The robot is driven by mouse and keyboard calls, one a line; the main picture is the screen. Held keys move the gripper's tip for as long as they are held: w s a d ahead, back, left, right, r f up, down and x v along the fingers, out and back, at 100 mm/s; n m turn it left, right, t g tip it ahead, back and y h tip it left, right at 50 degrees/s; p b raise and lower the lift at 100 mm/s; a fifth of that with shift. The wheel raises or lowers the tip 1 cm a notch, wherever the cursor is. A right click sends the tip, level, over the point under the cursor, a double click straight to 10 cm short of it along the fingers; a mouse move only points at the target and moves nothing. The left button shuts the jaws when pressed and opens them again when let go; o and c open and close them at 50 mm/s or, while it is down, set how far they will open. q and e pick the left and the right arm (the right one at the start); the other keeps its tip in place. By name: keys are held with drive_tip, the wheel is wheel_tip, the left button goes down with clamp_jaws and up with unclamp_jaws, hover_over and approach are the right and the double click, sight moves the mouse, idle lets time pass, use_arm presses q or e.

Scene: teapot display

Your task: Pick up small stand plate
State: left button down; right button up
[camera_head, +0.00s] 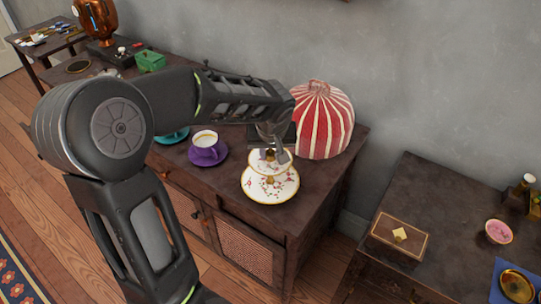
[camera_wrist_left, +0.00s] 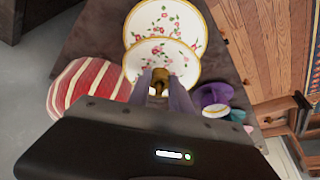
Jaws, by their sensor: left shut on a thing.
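The two-tier floral stand has a large lower plate (camera_head: 270,184) with a gold rim on the dark cabinet and a small upper plate (camera_head: 262,164) above it. In the left wrist view the small plate (camera_wrist_left: 152,53) overlaps the large plate (camera_wrist_left: 178,20). My left gripper (camera_head: 272,148) comes down from above at the top of the stand. In the left wrist view its fingers (camera_wrist_left: 160,84) are shut around the gold knob at the small plate's centre. Whether the small plate is lifted clear is hard to tell. My right gripper is not in view.
A red and white striped cover (camera_head: 322,122) stands close behind the stand. A purple cup and saucer (camera_head: 207,150) is to its left, with a teal dish (camera_head: 172,135) beyond. A second cabinet at right holds a wooden box (camera_head: 398,238) and a pink bowl (camera_head: 498,231).

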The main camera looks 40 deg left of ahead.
use_arm(q)
wheel_tip(320, 180, up, 10)
idle(0.5)
idle(0.4)
